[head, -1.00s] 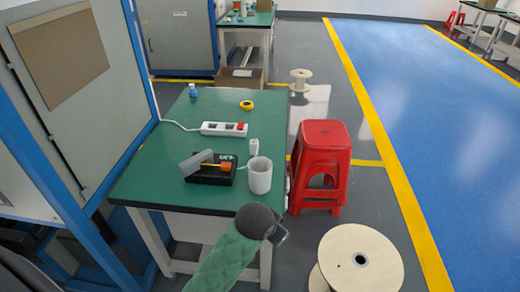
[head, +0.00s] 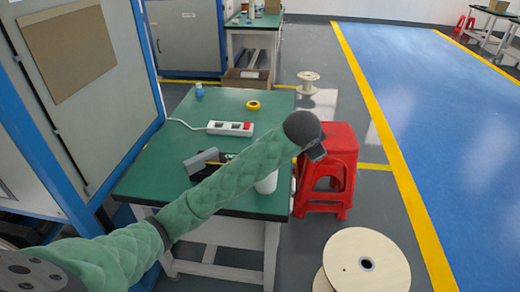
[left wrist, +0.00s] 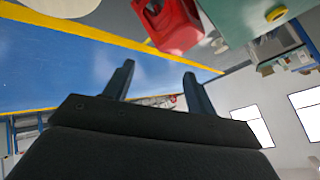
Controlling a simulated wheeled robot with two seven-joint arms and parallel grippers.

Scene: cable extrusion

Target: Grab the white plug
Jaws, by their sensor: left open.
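The white plug does not show now; my left arm's green sleeve covers the part of the green table (head: 150,170) where a small white piece stood earlier. A white power strip (head: 224,128) with a red switch lies on the table, its white cable running left. My left gripper (head: 316,153) is up and right of the table, in front of the red stool in the head view. In the left wrist view its two fingers (left wrist: 157,69) are apart with nothing between them. My right gripper is not in view.
A white cup (head: 267,185) is mostly hidden behind my arm, beside a grey and black item (head: 200,161). A yellow tape roll (head: 253,105) and small blue bottle (head: 199,90) stand farther back. A red stool (head: 340,165) and wooden spool (head: 385,265) are right.

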